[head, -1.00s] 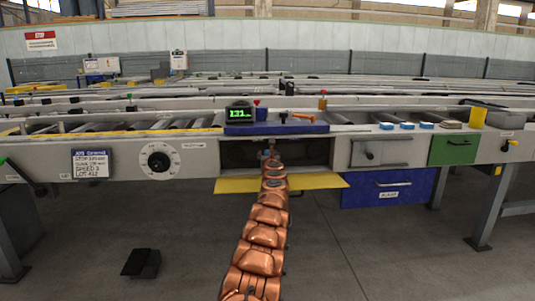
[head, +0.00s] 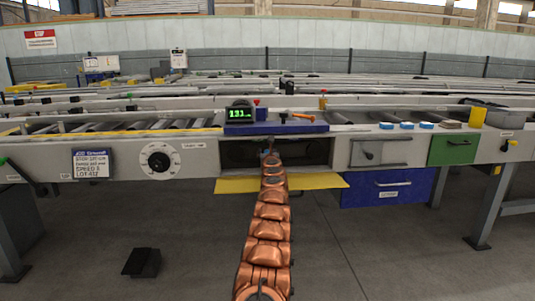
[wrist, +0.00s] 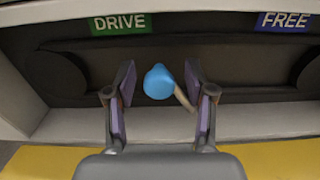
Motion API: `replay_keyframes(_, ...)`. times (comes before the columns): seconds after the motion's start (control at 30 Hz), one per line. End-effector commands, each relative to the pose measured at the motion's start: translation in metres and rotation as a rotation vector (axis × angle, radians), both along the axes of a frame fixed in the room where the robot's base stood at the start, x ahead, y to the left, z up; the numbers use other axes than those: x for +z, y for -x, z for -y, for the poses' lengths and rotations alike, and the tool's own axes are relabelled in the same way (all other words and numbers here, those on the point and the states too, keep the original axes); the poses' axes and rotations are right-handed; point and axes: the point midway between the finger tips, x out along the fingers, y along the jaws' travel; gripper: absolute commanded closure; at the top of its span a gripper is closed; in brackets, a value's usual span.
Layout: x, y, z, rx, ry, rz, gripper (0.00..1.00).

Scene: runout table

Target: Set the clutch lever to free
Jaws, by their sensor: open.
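The clutch lever's blue knob (wrist: 158,82) shows in the wrist view between my gripper's two fingers (wrist: 160,74). Its short pale shaft (wrist: 184,98) slants down to the right from the knob. The fingers stand apart, with a visible gap on each side of the knob. A green DRIVE label (wrist: 120,23) is above and left of the knob. A blue FREE label (wrist: 285,21) is farther off at the upper right. The knob is nearer DRIVE. In the head view my gripper (head: 268,151) reaches into the dark recess (head: 312,153), and the lever cannot be made out there.
A yellow plate (head: 318,181) lies below the recess. A blue block with a green display (head: 240,114) and an orange-handled part (head: 297,115) sit above it. A dial (head: 158,161) is left; a grey panel (head: 385,152) and green panel (head: 453,148) are right.

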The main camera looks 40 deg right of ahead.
Motion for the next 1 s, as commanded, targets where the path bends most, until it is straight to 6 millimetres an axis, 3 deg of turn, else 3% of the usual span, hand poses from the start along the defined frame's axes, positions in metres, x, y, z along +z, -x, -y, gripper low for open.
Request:
replay_keyframes(0.07, 0.0, -0.0001, -0.0002, 0.0, 0.0, 0.0, 0.47)
replay_keyframes(0.57, -0.0003, -0.0004, -0.0005, 0.001, 0.0, 0.0, 0.99)
replay_keyframes(1.0, -0.0003, -0.0002, -0.0003, 0.001, -0.002, 0.0, 1.0)
